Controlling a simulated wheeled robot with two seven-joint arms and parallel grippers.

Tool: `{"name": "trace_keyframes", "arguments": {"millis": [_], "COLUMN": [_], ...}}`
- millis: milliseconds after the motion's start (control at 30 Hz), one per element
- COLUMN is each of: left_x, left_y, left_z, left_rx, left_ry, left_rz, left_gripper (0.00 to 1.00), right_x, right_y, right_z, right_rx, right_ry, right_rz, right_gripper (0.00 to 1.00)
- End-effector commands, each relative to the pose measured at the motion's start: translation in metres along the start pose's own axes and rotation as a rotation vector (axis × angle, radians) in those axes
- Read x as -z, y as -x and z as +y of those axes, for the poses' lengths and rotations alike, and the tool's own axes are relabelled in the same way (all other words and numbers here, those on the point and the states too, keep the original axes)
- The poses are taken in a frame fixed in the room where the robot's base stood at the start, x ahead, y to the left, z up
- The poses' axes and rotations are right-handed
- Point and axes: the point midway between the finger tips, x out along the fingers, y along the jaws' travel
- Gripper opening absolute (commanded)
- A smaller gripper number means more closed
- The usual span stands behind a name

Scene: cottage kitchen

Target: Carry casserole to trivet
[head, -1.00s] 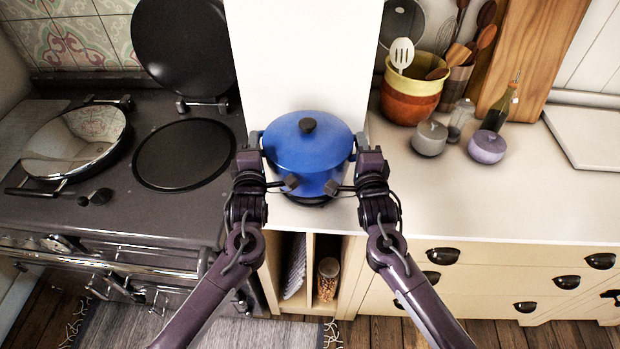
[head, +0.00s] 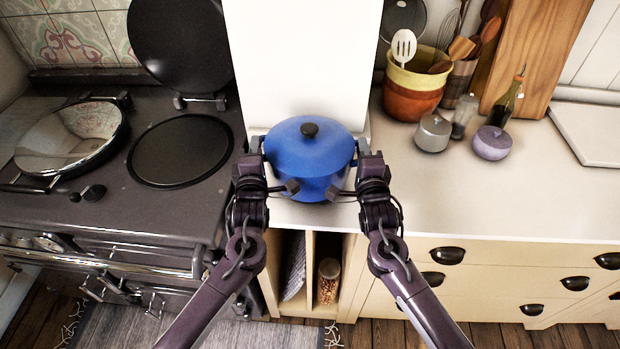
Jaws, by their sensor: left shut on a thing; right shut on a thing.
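The casserole is a blue lidded pot (head: 309,165) with a black knob, upright at the counter's front edge in the head view. My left gripper (head: 266,165) is shut on its left side, at the handle. My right gripper (head: 354,165) is shut on its right side in the same way. The trivet cannot be made out clearly; the pot covers the counter beneath it. Whether the pot touches a surface or hangs just above it, I cannot tell.
A white upright panel (head: 300,60) stands close behind the pot. The stove (head: 110,205) with a raised round lid (head: 180,45) is at left. Bowls (head: 415,85), a grey jar (head: 433,133) and a lilac jar (head: 491,143) stand at right. Counter (head: 440,190) before them is clear.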

Motion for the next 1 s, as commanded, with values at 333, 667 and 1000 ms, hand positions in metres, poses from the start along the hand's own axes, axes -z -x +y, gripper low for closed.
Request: {"name": "trace_keyframes", "arguments": {"millis": [333, 667, 1000], "left_x": [-0.001, 0.0, -0.001], "left_y": [0.0, 0.0, 0.039], "left_z": [-0.015, -0.013, -0.015], "left_rx": [0.005, 0.002, 0.006], "left_ry": [0.002, 0.001, 0.004], "left_rz": [0.0, 0.0, -0.002], "left_gripper": [0.23, 0.36, 0.36], "right_x": [0.0, 0.0, 0.0], "right_y": [0.0, 0.0, 0.0], "right_z": [0.01, 0.012, 0.013], "right_rx": [0.008, 0.002, 0.001], "right_ry": [-0.004, -0.001, 0.0], "right_rz": [0.0, 0.0, 0.0], "right_gripper": [0.24, 0.36, 0.36]}}
